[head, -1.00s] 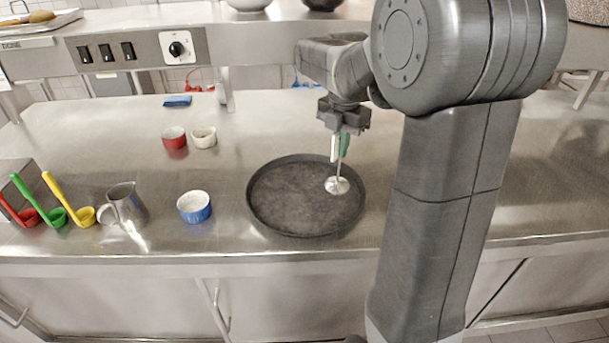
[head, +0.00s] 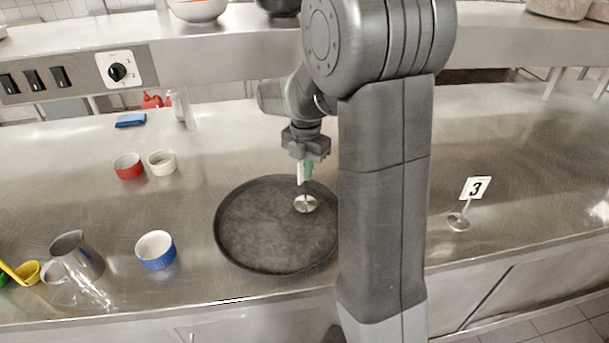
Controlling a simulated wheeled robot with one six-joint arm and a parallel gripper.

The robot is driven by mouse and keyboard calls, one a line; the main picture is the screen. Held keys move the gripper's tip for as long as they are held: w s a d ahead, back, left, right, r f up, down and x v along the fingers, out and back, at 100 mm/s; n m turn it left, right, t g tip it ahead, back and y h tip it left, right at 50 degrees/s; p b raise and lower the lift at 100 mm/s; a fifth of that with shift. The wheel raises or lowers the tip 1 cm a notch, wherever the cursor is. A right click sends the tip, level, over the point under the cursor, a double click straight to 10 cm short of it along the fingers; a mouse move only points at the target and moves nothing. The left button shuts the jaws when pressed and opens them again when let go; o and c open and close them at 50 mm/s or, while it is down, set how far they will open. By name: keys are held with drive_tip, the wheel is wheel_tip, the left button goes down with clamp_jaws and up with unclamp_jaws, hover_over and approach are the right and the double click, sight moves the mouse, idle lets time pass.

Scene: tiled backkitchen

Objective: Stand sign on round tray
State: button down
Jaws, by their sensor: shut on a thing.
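My gripper (head: 304,166) is shut on a small sign with a thin stem and a round metal base (head: 305,204). The sign is upright, with its base over the right rear part of the round tray. I cannot tell whether the base touches the tray. The sign's card is mostly hidden at the jaws; narrow white and green parts show there. The round tray (head: 265,245) is dark, with a low rim, and lies flat on the steel counter; my arm covers part of its right edge. Another sign (head: 474,188), marked 3, stands on the counter to the right.
On the steel counter (head: 520,150) left of the tray are a blue ramekin (head: 157,252), a red ramekin (head: 128,167), a white ramekin (head: 162,162), a metal jug (head: 78,256) and a yellow ladle (head: 24,272). A blue cloth (head: 131,120) lies behind. Counter right of my arm is mostly clear.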

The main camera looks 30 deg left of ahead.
drive_tip(key=shift+f, duration=1.1)
drive_tip(key=shift+f, duration=0.15)
drive_tip(key=c, duration=1.6)
unclamp_jaws()
wheel_tip(320, 180, up, 12)
drive_tip(key=shift+r+b, duration=0.2)
drive_tip(key=shift+b, duration=0.15)
